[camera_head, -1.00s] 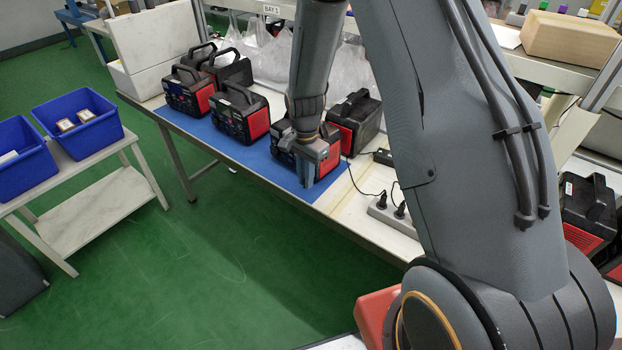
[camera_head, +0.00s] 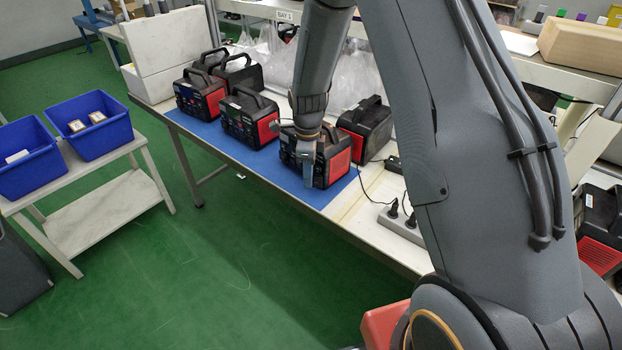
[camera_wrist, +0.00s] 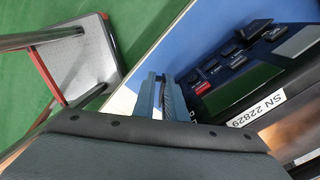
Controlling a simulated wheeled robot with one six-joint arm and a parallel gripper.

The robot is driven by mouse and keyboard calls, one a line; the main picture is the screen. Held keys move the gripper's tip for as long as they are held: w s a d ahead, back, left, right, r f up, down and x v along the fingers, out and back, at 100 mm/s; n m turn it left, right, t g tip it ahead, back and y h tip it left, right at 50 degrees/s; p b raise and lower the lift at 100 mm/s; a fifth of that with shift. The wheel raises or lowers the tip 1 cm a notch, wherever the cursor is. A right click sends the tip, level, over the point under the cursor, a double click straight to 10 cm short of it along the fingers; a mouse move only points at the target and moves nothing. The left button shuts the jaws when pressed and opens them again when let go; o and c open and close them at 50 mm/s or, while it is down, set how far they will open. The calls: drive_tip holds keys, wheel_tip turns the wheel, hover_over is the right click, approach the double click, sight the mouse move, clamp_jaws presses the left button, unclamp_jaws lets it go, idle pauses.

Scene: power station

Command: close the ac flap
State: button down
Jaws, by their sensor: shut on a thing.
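The power station (camera_head: 338,163), a black box with red sides and a top handle, stands on the blue mat at the bench's front. In the wrist view its front panel (camera_wrist: 238,92) shows buttons, a dark screen and a label reading SN 22829. My gripper (camera_head: 308,181) is at its front face, pointing down. In the wrist view my gripper's fingers (camera_wrist: 161,95) are close together beside the panel, with a thin dark piece between them, which looks like the ac flap (camera_wrist: 163,101). The fingers and wrist hide most of the flap, so its angle cannot be told.
Several similar power stations (camera_head: 249,117) stand left of it on the blue mat (camera_head: 200,134), and one (camera_head: 365,128) stands close behind. A power strip (camera_head: 402,221) with plugs and cables lies to the right. Blue bins (camera_head: 93,127) sit on a side table.

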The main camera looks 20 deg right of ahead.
drive_tip(key=shift+w+m, duration=0.35)
drive_tip(key=shift+m, duration=0.45)
drive_tip(key=c, duration=1.8)
unclamp_jaws()
drive_tip(key=shift+c, duration=0.2)
drive_tip(key=shift+d, duration=0.1)
drive_tip(key=shift+r, duration=0.1)
drive_tip(key=shift+r+p, duration=2.2)
drive_tip(key=shift+r, duration=1.8)
drive_tip(key=shift+c, duration=0.4)
